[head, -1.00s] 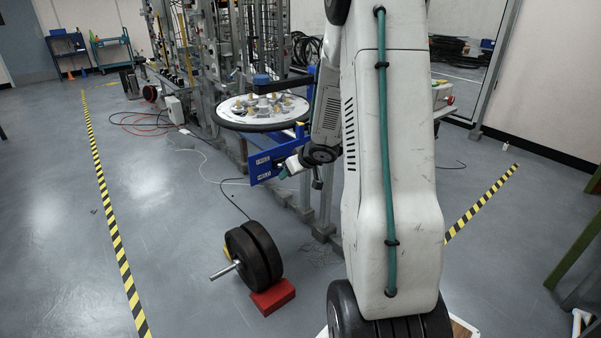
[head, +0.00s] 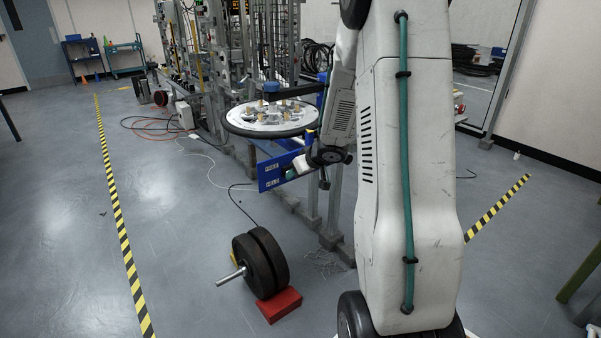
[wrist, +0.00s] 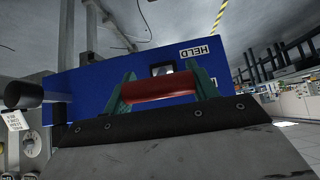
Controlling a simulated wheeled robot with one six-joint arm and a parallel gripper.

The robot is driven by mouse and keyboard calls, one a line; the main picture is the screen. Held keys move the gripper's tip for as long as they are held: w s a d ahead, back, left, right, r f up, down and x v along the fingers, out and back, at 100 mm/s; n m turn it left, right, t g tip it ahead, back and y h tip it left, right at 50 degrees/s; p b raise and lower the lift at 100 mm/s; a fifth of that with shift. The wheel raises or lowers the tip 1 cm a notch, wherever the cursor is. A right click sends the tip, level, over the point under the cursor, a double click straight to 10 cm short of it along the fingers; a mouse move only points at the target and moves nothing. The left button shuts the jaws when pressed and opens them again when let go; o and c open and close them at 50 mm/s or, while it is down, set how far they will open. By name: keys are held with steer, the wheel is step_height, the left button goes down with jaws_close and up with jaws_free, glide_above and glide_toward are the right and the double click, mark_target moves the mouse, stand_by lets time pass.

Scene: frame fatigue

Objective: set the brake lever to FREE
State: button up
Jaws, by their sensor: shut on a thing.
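The blue brake plate (head: 270,178) is fixed on the frame below the round disc, with two white labels too small to read surely in the head view. In the wrist view the blue plate (wrist: 100,80) fills the middle, and its HELD label (wrist: 197,51) appears upside down; a second label is mostly cut off by a finger. The brake lever's red grip (wrist: 158,87) lies across between my green fingers. My gripper (wrist: 163,84) is shut on this grip. In the head view my gripper (head: 291,174) is at the plate's right part, and the lever is hidden.
The round disc (head: 245,128) with several fittings sits above the plate. Black weight plates (head: 262,262) and a red block (head: 279,305) stand on the floor in front. Metal posts (head: 333,205) rise close to my arm.

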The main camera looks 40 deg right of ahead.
steer(key=shift+w+r, duration=0.1)
steer(key=shift+r, duration=0.05)
stand_by(0.8)
steer(key=o, duration=1.4)
steer(key=shift+v, duration=3.9)
